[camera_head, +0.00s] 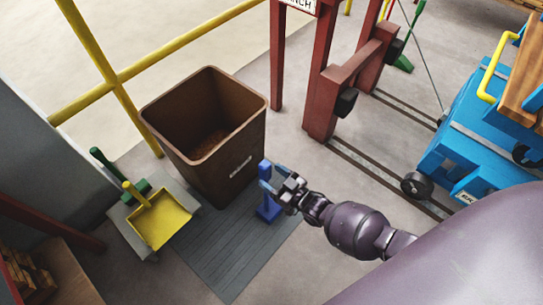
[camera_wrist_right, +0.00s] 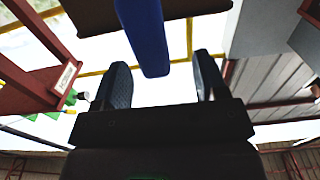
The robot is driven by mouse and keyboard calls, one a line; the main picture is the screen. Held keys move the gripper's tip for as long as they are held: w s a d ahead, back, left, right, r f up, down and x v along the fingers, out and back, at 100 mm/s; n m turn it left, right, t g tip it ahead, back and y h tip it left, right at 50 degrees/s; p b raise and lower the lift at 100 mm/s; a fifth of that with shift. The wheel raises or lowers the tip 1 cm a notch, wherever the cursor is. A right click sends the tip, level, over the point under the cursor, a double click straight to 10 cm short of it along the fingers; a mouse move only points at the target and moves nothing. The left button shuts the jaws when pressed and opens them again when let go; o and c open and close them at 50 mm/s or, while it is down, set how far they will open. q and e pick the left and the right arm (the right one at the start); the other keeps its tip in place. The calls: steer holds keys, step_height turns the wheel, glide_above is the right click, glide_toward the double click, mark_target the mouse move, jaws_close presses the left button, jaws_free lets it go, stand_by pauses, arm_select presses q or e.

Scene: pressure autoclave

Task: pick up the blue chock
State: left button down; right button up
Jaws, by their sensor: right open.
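The blue chock (camera_head: 266,208) stands on the grey slatted mat in front of the brown bin, with an upright part rising from its base. My right gripper (camera_head: 277,180) is at its upper part, coming from the right, and partly covers it. In the right wrist view the blue upright part (camera_wrist_right: 143,35) shows ahead of the gap between the two open fingers of my right gripper (camera_wrist_right: 162,76), nearer the left finger. I see no grip on it. My left gripper is not in view.
A brown bin (camera_head: 245,135) stands close behind the chock. A yellow dustpan (camera_head: 158,219) and a green-handled brush (camera_head: 110,165) lie to the left. The grey mat (camera_head: 226,255) is bare in front. A red frame (camera_head: 322,100), rails and a blue cart (camera_head: 470,125) are at right.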

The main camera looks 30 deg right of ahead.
mark_target(260, 165)
steer(key=x, duration=0.1)
steer(key=b+x, duration=0.1)
steer(key=x, duration=0.2)
steer(key=shift+w+d+f, duration=0.15)
steer(key=shift+w+d, duration=0.05)
steer(key=shift+w, duration=0.3)
steer(key=shift+w+a, duration=0.1)
steer(key=shift+w, duration=0.35)
jaws_close()
steer(key=shift+r, duration=0.25)
